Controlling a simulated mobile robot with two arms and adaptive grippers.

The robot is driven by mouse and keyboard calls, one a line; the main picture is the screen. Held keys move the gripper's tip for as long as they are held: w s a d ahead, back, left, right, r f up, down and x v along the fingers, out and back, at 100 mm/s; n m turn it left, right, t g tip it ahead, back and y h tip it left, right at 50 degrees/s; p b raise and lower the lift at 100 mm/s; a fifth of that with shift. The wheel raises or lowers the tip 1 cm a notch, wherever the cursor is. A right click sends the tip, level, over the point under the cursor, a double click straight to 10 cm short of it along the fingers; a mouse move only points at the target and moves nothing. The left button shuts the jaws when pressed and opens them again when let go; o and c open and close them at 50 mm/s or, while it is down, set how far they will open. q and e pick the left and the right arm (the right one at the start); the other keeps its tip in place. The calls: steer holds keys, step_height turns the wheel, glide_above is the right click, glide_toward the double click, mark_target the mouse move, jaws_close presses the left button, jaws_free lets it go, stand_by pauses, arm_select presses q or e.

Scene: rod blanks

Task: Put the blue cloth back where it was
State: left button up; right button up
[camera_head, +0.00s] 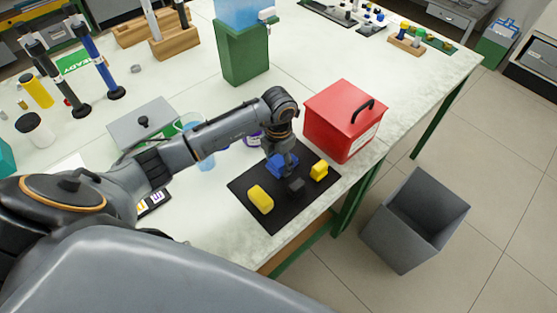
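The blue cloth (277,168) is a small crumpled blue piece on the black mat (245,185), near the mat's back edge. My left gripper (288,164) points down over the mat and overlaps the cloth in the picture. Its fingers are small and partly merge with the dark mat, so I cannot tell whether they grip the cloth or are open. My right gripper is not in view.
A yellow sponge-like block (260,199), a smaller yellow piece (319,171) and a dark block (295,187) are on the mat. A red box (335,125) with a black handle stands behind it. A grey bin (400,235) stands on the floor beyond the table edge.

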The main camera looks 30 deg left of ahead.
mark_target(279, 162)
arm_select(q)
steer(key=shift+o, duration=1.3)
steer(key=shift+r, duration=0.1)
step_height(279, 162, up, 12)
steer(key=b, duration=0.2)
